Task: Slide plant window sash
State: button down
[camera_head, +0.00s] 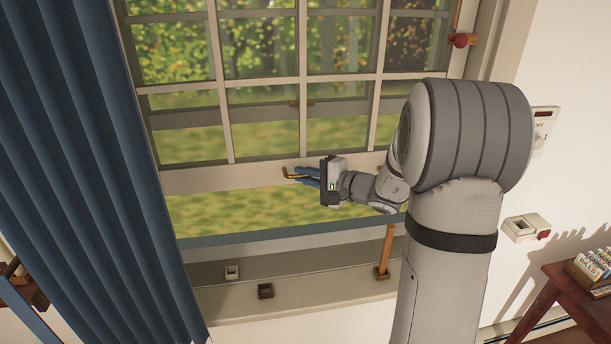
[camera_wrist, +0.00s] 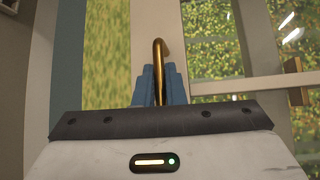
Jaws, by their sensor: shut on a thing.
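The window sash (camera_head: 240,178) is a pale frame with several panes, and its bottom rail stands above the sill with an open gap below it. A brass handle (camera_head: 293,176) is on the bottom rail. My gripper (camera_head: 308,177) reaches it from the right, with blue fingers shut on the handle. In the wrist view the handle (camera_wrist: 158,62) rises between the two blue fingers (camera_wrist: 158,88). The sash rail (camera_wrist: 205,90) runs beside the fingers there. My arm hides the lower right part of the window.
A blue curtain (camera_head: 85,150) hangs at the left. A wooden prop (camera_head: 386,250) stands on the sill at the right. A red-brown table (camera_head: 570,300) stands at the lower right.

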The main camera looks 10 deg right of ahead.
notch_tip(320, 180, down, 12)
jog(key=b, duration=1.6)
jog(key=shift+r, duration=0.35)
jog(key=c, duration=1.5)
grip_release()
jog(key=v, duration=0.8)
jog(key=shift+b, duration=0.4)
